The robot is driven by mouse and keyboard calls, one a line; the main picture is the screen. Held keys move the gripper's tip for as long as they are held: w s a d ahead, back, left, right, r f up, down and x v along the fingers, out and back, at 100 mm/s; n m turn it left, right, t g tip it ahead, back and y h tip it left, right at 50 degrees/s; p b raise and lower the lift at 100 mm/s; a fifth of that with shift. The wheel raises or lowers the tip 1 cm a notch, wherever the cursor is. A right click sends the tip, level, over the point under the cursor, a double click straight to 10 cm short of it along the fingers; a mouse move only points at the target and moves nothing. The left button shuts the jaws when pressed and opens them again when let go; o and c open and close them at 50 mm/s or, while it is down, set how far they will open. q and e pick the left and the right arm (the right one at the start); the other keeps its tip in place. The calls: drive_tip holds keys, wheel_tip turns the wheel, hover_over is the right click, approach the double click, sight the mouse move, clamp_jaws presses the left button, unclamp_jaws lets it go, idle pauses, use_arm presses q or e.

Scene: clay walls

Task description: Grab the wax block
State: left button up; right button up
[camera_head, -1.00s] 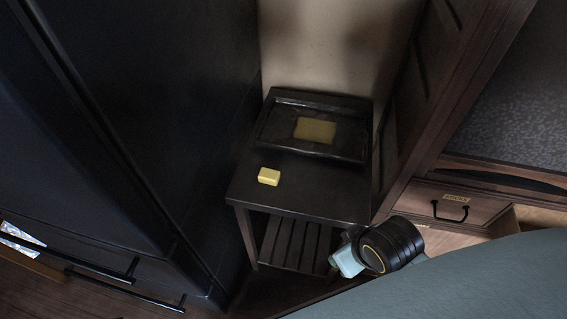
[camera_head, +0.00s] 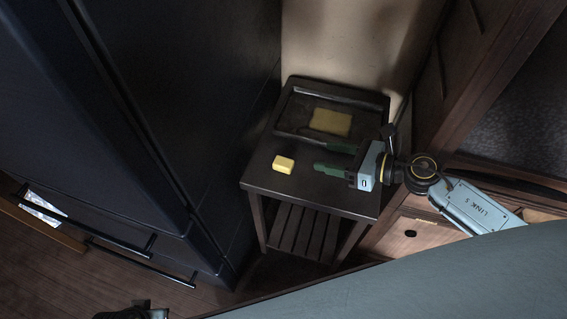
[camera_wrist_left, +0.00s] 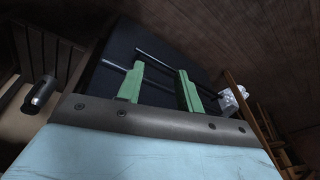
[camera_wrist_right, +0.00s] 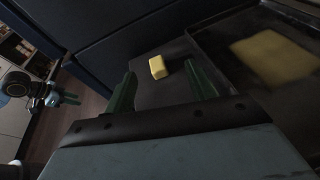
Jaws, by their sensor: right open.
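The wax block is a small pale yellow block (camera_head: 284,164) on the top of the dark side table (camera_head: 262,178), near its left side. My right gripper (camera_head: 324,156) reaches in from the right over the table, its open green fingers pointing left at the block, with a gap between. In the right wrist view the block (camera_wrist_right: 158,67) lies ahead, between the lines of the two fingers (camera_wrist_right: 160,92); nothing is between them. My left gripper (camera_wrist_left: 160,88) shows in its own wrist view, its green fingers apart and empty, away from the block.
A dark tray (camera_head: 287,107) with a flat yellowish patch (camera_head: 331,122) in it sits at the back of the table. A tall dark cabinet (camera_head: 190,90) stands close on the left. A wooden drawer unit (camera_head: 425,232) is on the right.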

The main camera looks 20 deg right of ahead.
drive_tip(key=shift+s+d+f+n+g, duration=0.2)
drive_tip(key=shift+f+n+g, duration=0.25)
drive_tip(key=shift+n, duration=0.15)
drive_tip(key=shift+s+d+f+n+g, duration=0.2)
drive_tip(key=shift+f+n+g, duration=0.2)
drive_tip(key=shift+n, duration=0.2)
drive_tip(key=b, duration=0.1)
approach(285, 162)
drive_tip(key=x, duration=0.4)
drive_tip(key=shift+w+d+f, duration=0.1)
drive_tip(key=shift+w+f, duration=0.15)
drive_tip(key=shift+f, duration=0.05)
drive_tip(key=b+x, duration=0.1)
drive_tip(key=x, duration=0.3)
drive_tip(key=shift+a+f, duration=0.1)
drive_tip(key=shift+a, duration=0.35)
drive_tip(key=shift+w+a+f, duration=0.15)
drive_tip(key=shift+w+a, duration=0.1)
drive_tip(key=shift+a, duration=0.1)
drive_tip(key=c, duration=1.1)
use_arm(q)
drive_tip(key=r, duration=0.1)
drive_tip(key=d+r, duration=0.1)
drive_tip(key=r, duration=0.1)
drive_tip(key=d+r, duration=0.1)
drive_tip(key=shift+w+r, duration=0.25)
drive_tip(key=shift+r, duration=0.05)
use_arm(e)
drive_tip(key=shift+o, duration=0.2)
drive_tip(key=shift+r, duration=0.2)
